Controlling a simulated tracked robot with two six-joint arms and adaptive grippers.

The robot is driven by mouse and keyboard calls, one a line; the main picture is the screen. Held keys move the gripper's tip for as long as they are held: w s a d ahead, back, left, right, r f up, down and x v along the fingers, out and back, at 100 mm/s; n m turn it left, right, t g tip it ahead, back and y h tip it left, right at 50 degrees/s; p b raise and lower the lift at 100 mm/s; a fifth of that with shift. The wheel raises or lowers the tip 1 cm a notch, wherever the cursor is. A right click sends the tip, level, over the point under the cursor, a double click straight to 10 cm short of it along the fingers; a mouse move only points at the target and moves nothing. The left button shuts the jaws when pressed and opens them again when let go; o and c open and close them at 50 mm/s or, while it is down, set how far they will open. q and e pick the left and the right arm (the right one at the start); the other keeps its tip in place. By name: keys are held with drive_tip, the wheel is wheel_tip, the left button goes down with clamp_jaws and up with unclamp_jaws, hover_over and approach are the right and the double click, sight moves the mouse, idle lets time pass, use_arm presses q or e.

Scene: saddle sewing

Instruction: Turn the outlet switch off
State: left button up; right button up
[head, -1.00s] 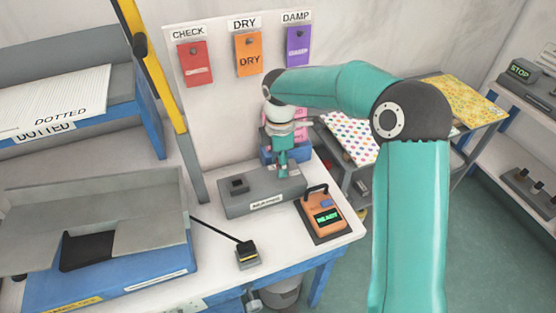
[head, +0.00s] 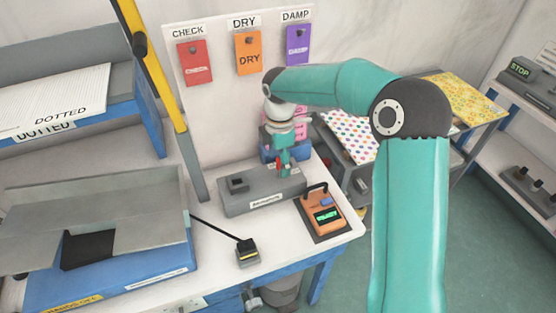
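The grey outlet box (head: 262,198) lies on the white bench top, with a label on its front that is too blurred to read. A dark square socket or plug (head: 238,184) sits at its left end. My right gripper (head: 284,166) points down over the right end of the box, at or just above its top. A small red patch shows by the fingertips; I cannot tell whether it is the switch. The fingers are too small to tell whether they are open or shut. My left gripper is not in view.
Red (head: 195,62), orange (head: 249,54) and purple (head: 297,46) tags hang behind. A grey tray (head: 130,225) stands left.

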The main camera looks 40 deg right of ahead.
sight(279, 161)
drive_tip(key=shift+r, duration=0.1)
wheel_tip(279, 161, up, 12)
idle(0.6)
drive_tip(key=shift+f, duration=0.2)
